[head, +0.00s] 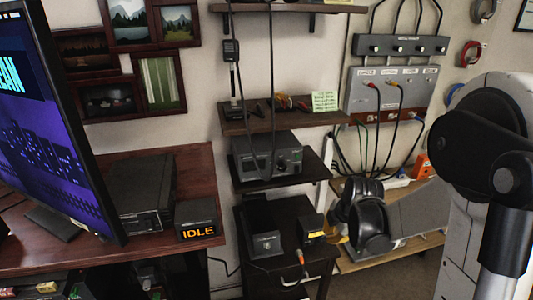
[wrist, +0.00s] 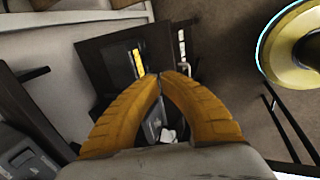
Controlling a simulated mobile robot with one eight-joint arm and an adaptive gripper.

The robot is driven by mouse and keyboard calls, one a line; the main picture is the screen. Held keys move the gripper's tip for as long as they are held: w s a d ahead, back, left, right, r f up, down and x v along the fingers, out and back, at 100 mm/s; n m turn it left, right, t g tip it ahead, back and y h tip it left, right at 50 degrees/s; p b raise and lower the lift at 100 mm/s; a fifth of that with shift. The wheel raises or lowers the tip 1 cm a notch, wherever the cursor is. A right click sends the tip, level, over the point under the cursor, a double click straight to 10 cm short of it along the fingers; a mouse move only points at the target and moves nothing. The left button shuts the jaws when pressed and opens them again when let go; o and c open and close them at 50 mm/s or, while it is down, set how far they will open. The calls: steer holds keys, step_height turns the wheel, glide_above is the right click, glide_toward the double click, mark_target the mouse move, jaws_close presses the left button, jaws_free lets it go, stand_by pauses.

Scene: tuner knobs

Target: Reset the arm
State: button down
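My gripper (wrist: 160,77) has two orange fingers. In the wrist view their tips meet, and nothing is held between them. Dark box shapes and a small white patch show beyond the gap lower between the fingers. In the head view, my gripper (head: 337,233) is at the lower middle right. It is just right of a small black box with a lit yellow display (head: 313,229), on a low black stand. My arm reaches in from the right edge. The contact between gripper and box, if any, cannot be told.
A radio with knobs (head: 268,157) sits on a shelf above the stand. A black speaker-like box (head: 262,230) is left of the display box. A cable panel (head: 393,92) hangs on the wall.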

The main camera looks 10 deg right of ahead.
steer(key=s+a+r+m+t, duration=0.1)
steer(key=s+a+r+m, duration=0.5)
steer(key=s+r+m, duration=0.1)
steer(key=s+a+r+m+t, duration=0.1)
steer(key=s+a+r+m, duration=0.5)
steer(key=s+r+m, duration=0.2)
steer(key=s+m, duration=0.2)
steer(key=m, duration=0.1)
steer(key=shift+s+a+r+t, duration=0.15)
steer(key=shift+s+a+t, duration=0.1)
steer(key=shift+a+t, duration=0.15)
